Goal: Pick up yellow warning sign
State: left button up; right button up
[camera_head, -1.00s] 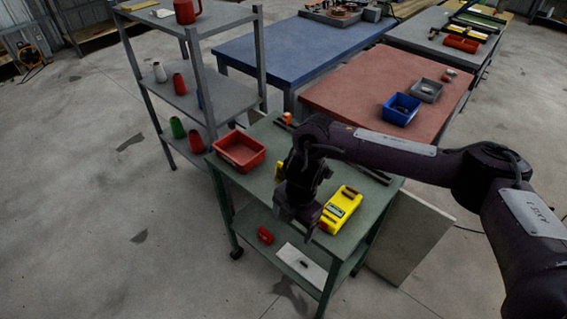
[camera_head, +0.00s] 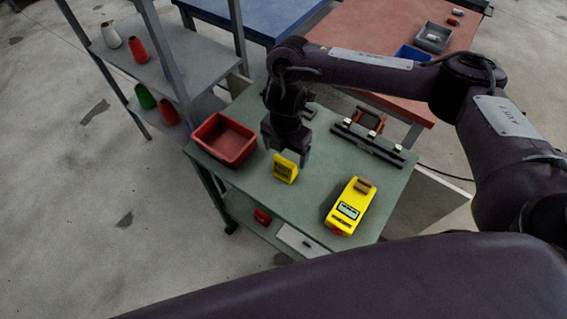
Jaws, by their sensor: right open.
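The yellow warning sign (camera_head: 285,169) is a small yellow piece with dark markings on the green cart top, right of the red bin. My right gripper (camera_head: 289,156) is open, pointing down directly above and behind the sign in the picture. Its fingers overlap the sign's upper edge. I cannot tell whether they touch it or stand around it. My left gripper is not in view.
A red bin (camera_head: 225,139) stands left of the sign on the green cart top (camera_head: 262,205). A yellow device with a display (camera_head: 350,206) lies to the right. A dark rail with clips (camera_head: 367,140) lies behind. A grey shelf (camera_head: 154,55) stands at left.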

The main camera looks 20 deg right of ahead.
aim_at(285, 161)
jog(key=f, duration=0.2)
jog(key=s+f, duration=0.1)
jog(key=shift+a+f, duration=0.25)
jog(key=shift+f, duration=0.05)
jog(key=shift+w+f+b, duration=0.15)
jog(key=shift+f+b, duration=0.3)
jog(key=shift+f, duration=0.45)
jog(key=c, duration=0.7)
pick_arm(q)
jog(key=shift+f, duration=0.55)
pick_arm(e)
jog(key=shift+r, duration=0.1)
jog(key=c, duration=0.4)
